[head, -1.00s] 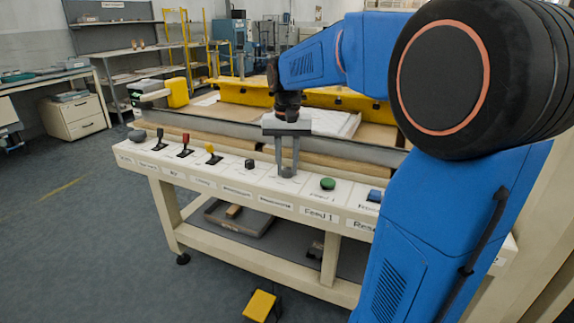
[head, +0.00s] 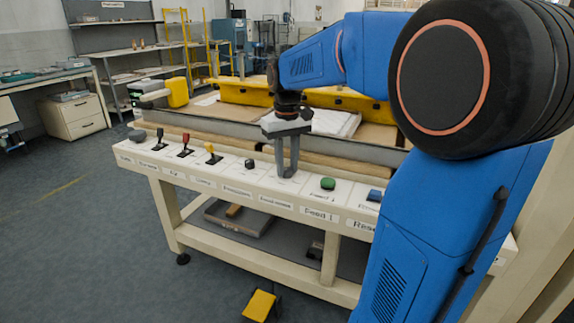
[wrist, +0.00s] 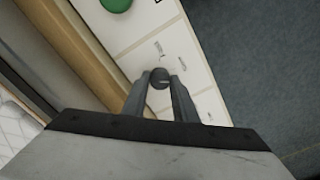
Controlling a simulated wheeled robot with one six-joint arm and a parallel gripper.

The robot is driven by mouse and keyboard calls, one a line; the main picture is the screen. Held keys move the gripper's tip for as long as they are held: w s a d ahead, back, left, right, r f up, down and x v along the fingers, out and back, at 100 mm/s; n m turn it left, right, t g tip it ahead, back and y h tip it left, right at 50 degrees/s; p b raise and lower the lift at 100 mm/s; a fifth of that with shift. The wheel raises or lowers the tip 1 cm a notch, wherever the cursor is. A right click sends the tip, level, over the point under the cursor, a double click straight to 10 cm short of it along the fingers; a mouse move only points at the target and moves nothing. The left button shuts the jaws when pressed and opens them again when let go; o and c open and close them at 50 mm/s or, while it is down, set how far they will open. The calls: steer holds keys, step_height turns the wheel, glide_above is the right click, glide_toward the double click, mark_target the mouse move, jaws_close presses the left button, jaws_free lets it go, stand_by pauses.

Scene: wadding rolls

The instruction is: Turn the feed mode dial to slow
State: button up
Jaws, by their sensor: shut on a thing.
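My gripper (head: 287,172) points down at the white control panel (head: 227,178), between a small dark knob and a green button. In the wrist view my gripper (wrist: 161,80) is shut on a small dark round dial (wrist: 159,76), one finger on each side. A pale mark shows on the dial's top. Small printed labels sit on the panel around the dial; they are too small to read surely.
The green button (head: 328,184) and a blue button (head: 374,195) are to the right. The dark knob (head: 249,163), a yellow lever (head: 210,151), a red lever (head: 185,143) and a black lever (head: 159,137) are to the left. Rolls and a grey bar lie behind the panel.

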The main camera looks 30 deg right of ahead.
mark_target(287, 169)
steer(key=n, duration=0.5)
steer(key=shift+n, duration=0.4)
stand_by(0.4)
steer(key=o, duration=1)
steer(key=shift+o, duration=0.2)
step_height(287, 169, up, 17)
steer(key=shift+r, duration=0.2)
